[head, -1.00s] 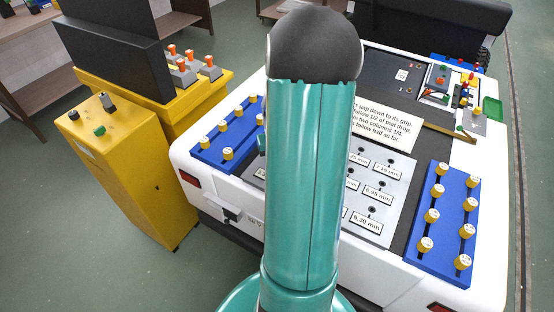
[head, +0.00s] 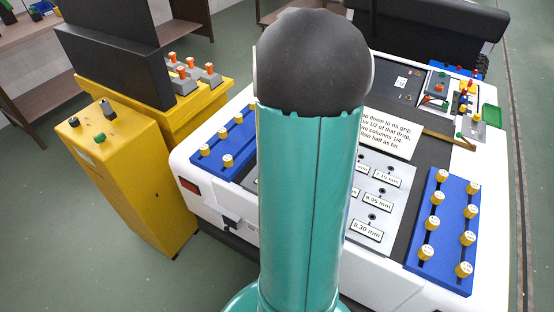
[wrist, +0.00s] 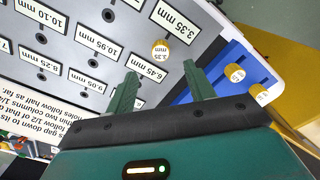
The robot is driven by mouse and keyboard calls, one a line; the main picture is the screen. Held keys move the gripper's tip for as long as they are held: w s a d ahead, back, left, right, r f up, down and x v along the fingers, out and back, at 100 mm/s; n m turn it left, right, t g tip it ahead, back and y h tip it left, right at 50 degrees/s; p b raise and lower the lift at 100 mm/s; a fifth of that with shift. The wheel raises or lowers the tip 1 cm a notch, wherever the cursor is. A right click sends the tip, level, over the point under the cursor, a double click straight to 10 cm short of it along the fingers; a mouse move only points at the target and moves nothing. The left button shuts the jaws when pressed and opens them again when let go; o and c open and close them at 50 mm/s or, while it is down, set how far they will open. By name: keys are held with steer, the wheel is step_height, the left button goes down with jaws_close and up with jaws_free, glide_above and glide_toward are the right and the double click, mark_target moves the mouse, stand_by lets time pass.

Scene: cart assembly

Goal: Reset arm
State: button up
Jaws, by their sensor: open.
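My gripper (wrist: 162,88) shows in the wrist view with its two green fingers apart and nothing between the tips. Beyond the tips, a yellow-topped peg (wrist: 160,49) stands at the grey hole plate (wrist: 60,18), between the 3.35 mm and 6.45 mm labels. It does not touch the fingers. In the head view, my teal arm with its dark rounded joint fills the middle and hides the gripper and part of the plate (head: 392,205).
The white cart (head: 490,150) carries a left blue rack (head: 232,150) and a right blue rack (head: 440,250) with yellow-topped pegs, plus an instruction card (head: 392,133). A yellow cabinet (head: 140,190) stands left of the cart. Green floor is open on the right.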

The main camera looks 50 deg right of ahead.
step_height(320, 180, up, 4)
steer(key=shift+r, duration=0.25)
steer(key=shift+w, duration=0.1)
steer(key=w+a+r+n+t+h, duration=0.15)
steer(key=a+r, duration=0.25)
steer(key=a, duration=0.6)
steer(key=w+a+r+n+t, duration=0.15)
steer(key=a+r, duration=0.25)
steer(key=a, duration=0.5)
steer(key=s+a+r+n+t, duration=0.1)
steer(key=s+a+n, duration=0.1)
steer(key=a, duration=0.6)
steer(key=s+a+r+n+t+y, duration=0.1)
steer(key=s+a+r+n, duration=0.1)
steer(key=a, duration=0.6)
steer(key=shift+s+a+n+t, duration=0.3)
steer(key=shift+s+a+n, duration=0.1)
steer(key=shift+s, duration=0.35)
